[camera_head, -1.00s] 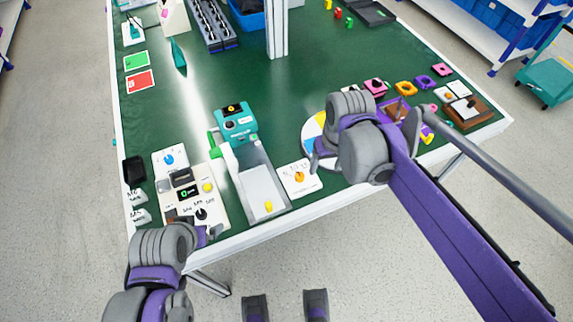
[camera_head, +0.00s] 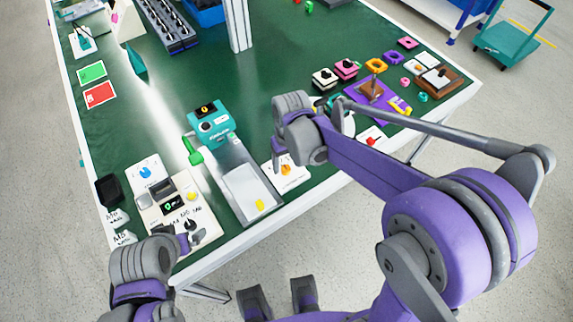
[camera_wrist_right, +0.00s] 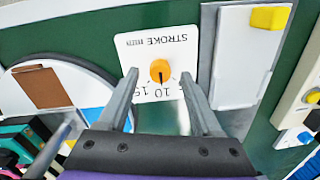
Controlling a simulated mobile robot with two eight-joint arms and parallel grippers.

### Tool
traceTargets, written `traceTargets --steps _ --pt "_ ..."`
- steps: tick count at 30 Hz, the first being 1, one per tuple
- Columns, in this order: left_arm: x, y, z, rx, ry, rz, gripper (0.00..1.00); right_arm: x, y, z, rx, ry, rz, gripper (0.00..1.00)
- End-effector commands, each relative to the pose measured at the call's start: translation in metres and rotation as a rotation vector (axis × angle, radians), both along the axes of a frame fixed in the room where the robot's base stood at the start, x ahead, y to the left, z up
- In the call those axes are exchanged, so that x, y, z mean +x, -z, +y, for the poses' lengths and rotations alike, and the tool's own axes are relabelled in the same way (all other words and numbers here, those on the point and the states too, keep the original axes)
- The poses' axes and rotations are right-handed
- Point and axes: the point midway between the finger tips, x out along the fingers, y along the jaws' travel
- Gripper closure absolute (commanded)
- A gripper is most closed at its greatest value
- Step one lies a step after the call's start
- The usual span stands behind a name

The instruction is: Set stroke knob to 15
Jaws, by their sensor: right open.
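The stroke panel (camera_wrist_right: 178,48) is a white plate with upside-down STROKE lettering in the right wrist view. Its round orange knob (camera_wrist_right: 160,71) has a dark pointer mark toward the bottom of that picture, near the printed 10 and 15; the exact setting cannot be told. In the head view the panel (camera_head: 297,177) and knob (camera_head: 285,169) are partly hidden by my right gripper (camera_head: 277,160). My right gripper (camera_wrist_right: 159,79) is open, its fingers on either side of the knob with visible gaps. My left gripper (camera_head: 192,241) is near a switch panel at the front left; its jaws are unclear.
A grey tray (camera_head: 238,185) with a yellow block lies left of the stroke panel. Further left is a panel with a green display (camera_head: 172,205). A purple mat (camera_head: 372,98) with a brown joystick lies to the right.

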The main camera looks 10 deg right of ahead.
Motion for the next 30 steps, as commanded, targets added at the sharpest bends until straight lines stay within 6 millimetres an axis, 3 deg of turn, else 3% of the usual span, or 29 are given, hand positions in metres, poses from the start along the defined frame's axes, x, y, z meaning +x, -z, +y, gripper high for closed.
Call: traceTargets --steps 4,13,24,30 --pt "-0.0002 0.0013 0.0 0.0 0.0 0.0 0.0 -0.0001 0.0108 0.0006 0.0 0.0 0.0 0.34" --pt "-0.0002 0.0012 0.0 0.0 0.0 0.001 0.0 -0.0002 0.0123 0.0005 0.0 0.0 0.0 0.34" --pt "-0.0003 0.0012 0.0 0.0 0.0 0.0 0.0 -0.0003 0.0121 0.0005 0.0 0.0 0.0 1.0" --pt "-0.0002 0.0013 0.0 0.0 0.0 0.001 0.0 -0.0003 0.012 0.0004 0.0 0.002 0.0 1.0"
